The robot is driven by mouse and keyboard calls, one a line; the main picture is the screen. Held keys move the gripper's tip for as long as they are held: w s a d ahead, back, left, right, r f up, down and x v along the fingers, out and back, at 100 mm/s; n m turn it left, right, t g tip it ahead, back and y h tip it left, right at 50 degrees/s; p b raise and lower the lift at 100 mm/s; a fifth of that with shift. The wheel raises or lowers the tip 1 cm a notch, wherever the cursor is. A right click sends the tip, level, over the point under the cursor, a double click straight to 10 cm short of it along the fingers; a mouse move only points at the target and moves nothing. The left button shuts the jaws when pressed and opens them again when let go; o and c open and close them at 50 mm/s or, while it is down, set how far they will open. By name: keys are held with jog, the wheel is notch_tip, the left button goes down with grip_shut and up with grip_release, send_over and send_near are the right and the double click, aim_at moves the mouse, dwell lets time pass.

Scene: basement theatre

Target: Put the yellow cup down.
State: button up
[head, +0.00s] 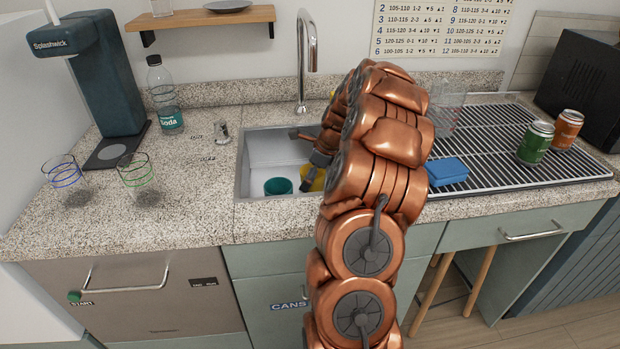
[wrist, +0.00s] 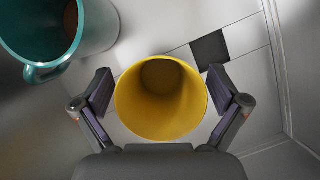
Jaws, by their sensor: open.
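The yellow cup (wrist: 160,110) stands in the sink, seen from above in the wrist view with its mouth toward the camera and empty. My gripper (wrist: 162,92) is open, with one finger on each side of the cup. A gap shows on the left side and a narrow one on the right. In the head view a part of the yellow cup (head: 313,181) shows in the sink, mostly hidden by my arm. A teal mug (wrist: 100,28) stands beside it on the left, also visible in the head view (head: 278,186).
The sink (head: 262,150) has steel walls around both cups. Right of it is a drying rack (head: 500,145) with a blue sponge (head: 447,171), a green can (head: 535,143) and an orange can (head: 567,129). Two glasses (head: 136,178) stand on the left counter. The faucet (head: 302,70) rises behind the sink.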

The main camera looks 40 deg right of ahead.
jog(key=b+v, duration=0.1)
jog(key=v, duration=1)
jog(key=shift+s+d+r, duration=0.1)
jog(key=shift+r, duration=0.25)
jog(key=s+a+r+n+g, duration=0.1)
jog(key=a+n, duration=0.4)
jog(key=a, duration=0.4)
jog(key=s+a+r+n+g, duration=0.1)
jog(key=s+a+n, duration=0.1)
jog(key=a+n, duration=0.3)
jog(key=s+a+r+n+g, duration=0.1)
jog(key=a+n, duration=0.3)
jog(key=a, duration=1)
jog(key=shift+s+a+n, duration=0.1)
jog(key=shift+s+n, duration=0.3)
jog(key=s+a+f+n+g, duration=0.1)
jog(key=s+a+n, duration=0.2)
jog(key=s+n, duration=0.2)
jog(key=s+a+f+n+g+h, duration=0.1)
jog(key=s+a+n, duration=0.3)
jog(key=s, duration=0.5)
jog(key=s+a+f+n+h, duration=0.1)
jog(key=s+a+f+n, duration=0.2)
jog(key=s+n, duration=0.3)
jog(key=shift+s+a+f+g, duration=0.15)
jog(key=shift+s+a+g, duration=0.25)
jog(key=shift+s, duration=0.75)
